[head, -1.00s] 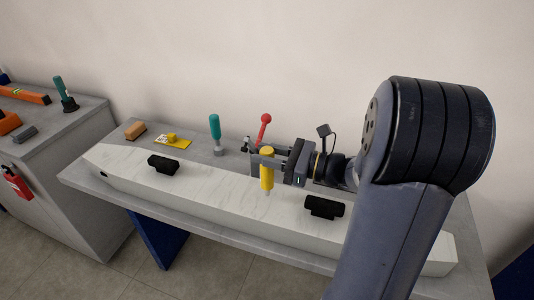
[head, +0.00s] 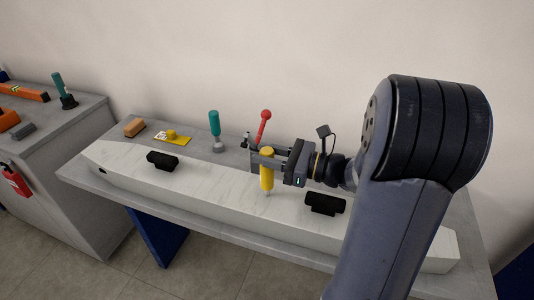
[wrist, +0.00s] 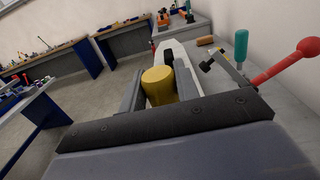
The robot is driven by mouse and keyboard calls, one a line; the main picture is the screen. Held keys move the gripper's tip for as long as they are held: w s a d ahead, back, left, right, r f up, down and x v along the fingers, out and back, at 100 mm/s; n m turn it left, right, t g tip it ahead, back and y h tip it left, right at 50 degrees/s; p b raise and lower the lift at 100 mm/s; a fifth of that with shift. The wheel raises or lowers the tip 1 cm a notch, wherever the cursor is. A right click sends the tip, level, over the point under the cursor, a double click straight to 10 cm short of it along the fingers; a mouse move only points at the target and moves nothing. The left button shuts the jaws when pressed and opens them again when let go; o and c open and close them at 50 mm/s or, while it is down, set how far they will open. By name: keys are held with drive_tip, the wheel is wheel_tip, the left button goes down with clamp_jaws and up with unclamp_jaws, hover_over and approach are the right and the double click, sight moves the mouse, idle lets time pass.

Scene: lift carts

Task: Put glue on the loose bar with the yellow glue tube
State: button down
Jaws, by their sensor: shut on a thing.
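The yellow glue tube (head: 267,172) is held upright by my gripper (head: 268,164), nozzle down. It also shows between the fingers in the wrist view (wrist: 158,86). The loose bar (head: 225,192) is a long pale, streaked bar lying along the worktop. The tube's tip is over the bar's middle part, just left of the right black handle-like piece (head: 325,203). I cannot tell whether the tip touches the bar. No glue can be made out on the bar. In the wrist view my gripper hides most of the bar.
A second black piece (head: 162,160) sits on the bar's left part. Behind the bar are a brown block (head: 134,127), a yellow item (head: 172,137), a teal-handled tool (head: 215,128) and a red-handled clamp (head: 263,125) close to my gripper. A grey cabinet (head: 70,140) stands left.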

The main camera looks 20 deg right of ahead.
drive_tip(key=shift+f, duration=0.2)
drive_tip(key=shift+w+a+r, duration=0.15)
drive_tip(key=shift+w+a, duration=0.25)
drive_tip(key=shift+a, duration=0.2)
drive_tip(key=x, duration=1.6)
drive_tip(key=shift+b, duration=0.45)
idle(1.7)
idle(0.4)
